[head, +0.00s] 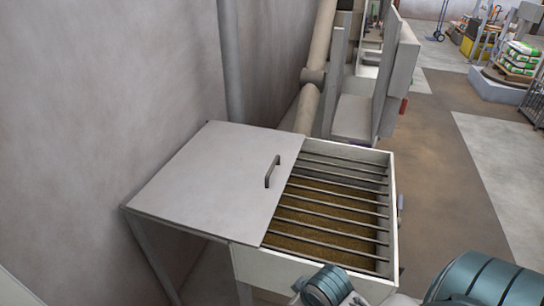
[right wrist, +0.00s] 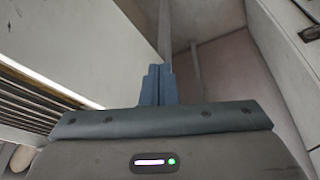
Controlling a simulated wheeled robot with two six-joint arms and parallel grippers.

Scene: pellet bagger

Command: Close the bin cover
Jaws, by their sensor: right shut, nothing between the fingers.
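The bin (head: 250,265) stands in the middle of the head view, beside the wall. Its flat grey cover (head: 210,165) lies to the left and has a dark handle (head: 272,171) near its right edge. The right part of the bin is uncovered, with dark bars (head: 335,204) over brown pellets (head: 320,222). My right arm shows at the bottom right of the head view, and its fingers are not clear there. In the right wrist view my right gripper (right wrist: 157,85) is shut and empty, with bars at the left. My left gripper is not in view.
A wall (head: 100,90) runs along the left. Pipes (head: 316,75) and a grey machine panel (head: 397,80) stand behind the bin. Open floor (head: 440,170) lies to the right. Stacked bags (head: 518,58) sit on a pallet at the far right.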

